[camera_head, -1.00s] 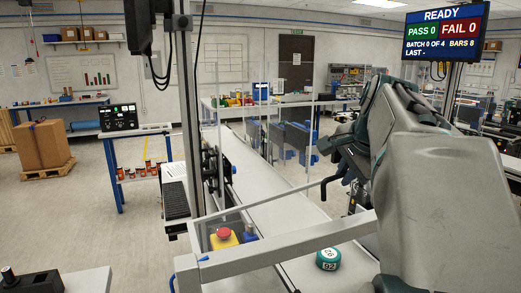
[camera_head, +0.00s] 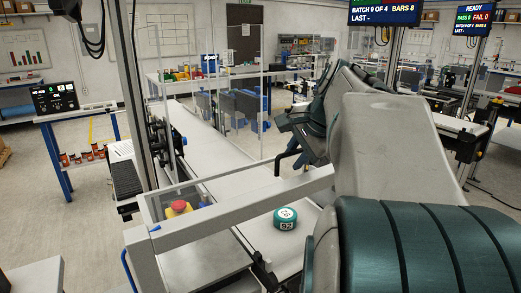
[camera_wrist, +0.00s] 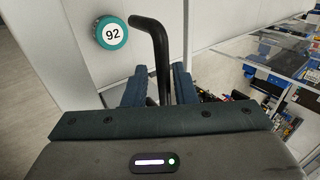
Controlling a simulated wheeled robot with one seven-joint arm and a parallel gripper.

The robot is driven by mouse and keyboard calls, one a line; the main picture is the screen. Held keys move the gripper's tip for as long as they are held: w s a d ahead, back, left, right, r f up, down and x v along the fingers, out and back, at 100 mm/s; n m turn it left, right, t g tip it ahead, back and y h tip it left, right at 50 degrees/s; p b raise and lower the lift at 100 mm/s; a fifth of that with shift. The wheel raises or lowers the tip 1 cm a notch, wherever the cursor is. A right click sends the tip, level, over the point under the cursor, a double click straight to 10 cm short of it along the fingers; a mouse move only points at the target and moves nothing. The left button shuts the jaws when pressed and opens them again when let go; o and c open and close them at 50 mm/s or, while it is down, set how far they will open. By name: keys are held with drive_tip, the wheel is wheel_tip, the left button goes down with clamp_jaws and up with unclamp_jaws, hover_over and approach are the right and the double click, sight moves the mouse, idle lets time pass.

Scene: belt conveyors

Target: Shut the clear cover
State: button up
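The clear cover (camera_head: 238,98) shows in the head view as a see-through panel with thin pale edges, standing about upright over the belt. A black bent handle (camera_head: 279,168) shows near its lower right edge; how the two join is hard to see. My gripper (camera_head: 292,130) is close to this handle. In the wrist view the black handle (camera_wrist: 150,40) runs down between the two dark blue fingers of my gripper (camera_wrist: 160,86). The fingers lie close on both sides of it. Whether they press on it cannot be told.
A green puck marked 92 (camera_head: 286,218) lies on the white belt, also in the wrist view (camera_wrist: 111,33). A grey frame bar (camera_head: 240,205) crosses in front. A red stop button (camera_head: 179,206) on a yellow box sits at its left. A post (camera_head: 135,90) stands left.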

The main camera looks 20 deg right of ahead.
drive_tip(key=shift+d+f, duration=0.1)
drive_tip(key=shift+s+d+r, duration=0.1)
drive_tip(key=shift+s+r, duration=0.1)
drive_tip(key=shift+r, duration=0.3)
drive_tip(key=p+v, duration=0.1)
drive_tip(key=v, duration=1.2)
drive_tip(key=shift+s+f, duration=0.1)
